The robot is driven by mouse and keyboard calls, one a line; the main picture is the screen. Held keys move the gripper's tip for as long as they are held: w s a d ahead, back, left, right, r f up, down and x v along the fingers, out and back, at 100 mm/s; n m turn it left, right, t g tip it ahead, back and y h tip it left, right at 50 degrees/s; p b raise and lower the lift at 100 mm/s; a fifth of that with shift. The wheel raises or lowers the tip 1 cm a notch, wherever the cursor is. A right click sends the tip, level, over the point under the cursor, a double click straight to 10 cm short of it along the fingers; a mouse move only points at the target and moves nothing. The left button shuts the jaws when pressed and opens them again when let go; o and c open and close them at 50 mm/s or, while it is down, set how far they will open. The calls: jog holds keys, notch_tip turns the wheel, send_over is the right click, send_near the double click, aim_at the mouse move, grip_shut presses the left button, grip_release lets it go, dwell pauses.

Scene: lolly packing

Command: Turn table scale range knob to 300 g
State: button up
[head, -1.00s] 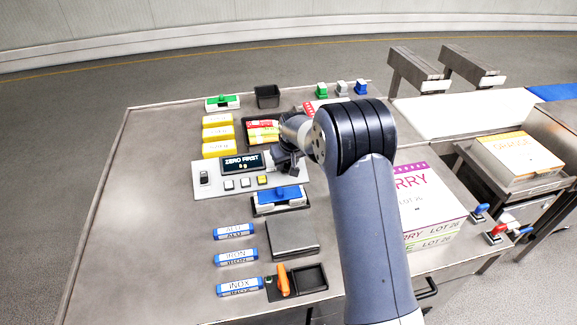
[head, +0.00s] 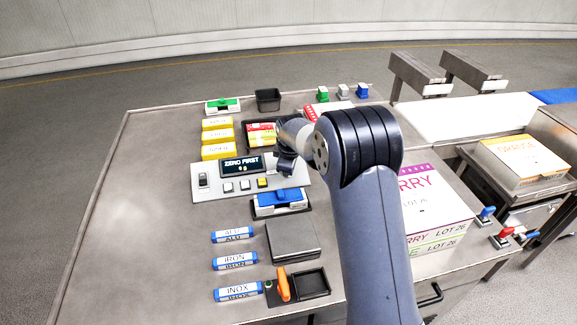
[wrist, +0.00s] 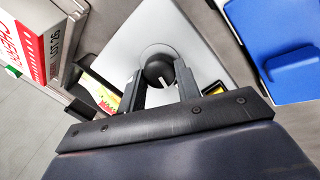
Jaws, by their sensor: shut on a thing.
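The range knob (wrist: 158,70) is round and black with a pale pointer line, set on the light grey scale panel (wrist: 182,28). My gripper (wrist: 160,84) has one finger on each side of the knob and is shut on it. In the head view my gripper (head: 286,165) is at the right end of the scale panel (head: 212,190), and my arm and gripper hide the knob. The range marks cannot be read. The scale display (head: 241,163) reads "ZERO FIRST" with a small gram value below.
A blue-handled device (head: 279,200) sits just in front of the panel. Yellow blocks (head: 218,138) and a tray with colourful packets (head: 262,134) lie behind it. A cherry box (head: 432,205) stands to the right. The table's left side is clear.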

jog(key=shift+n, duration=1.3)
jog(key=o, duration=1)
jog(key=shift+s, duration=0.1)
jog(key=v, duration=1)
jog(key=shift+s+r+b, duration=0.2)
jog(key=shift+r+b, duration=0.1)
jog(key=shift+b, duration=0.1)
jog(key=shift+f, duration=0.1)
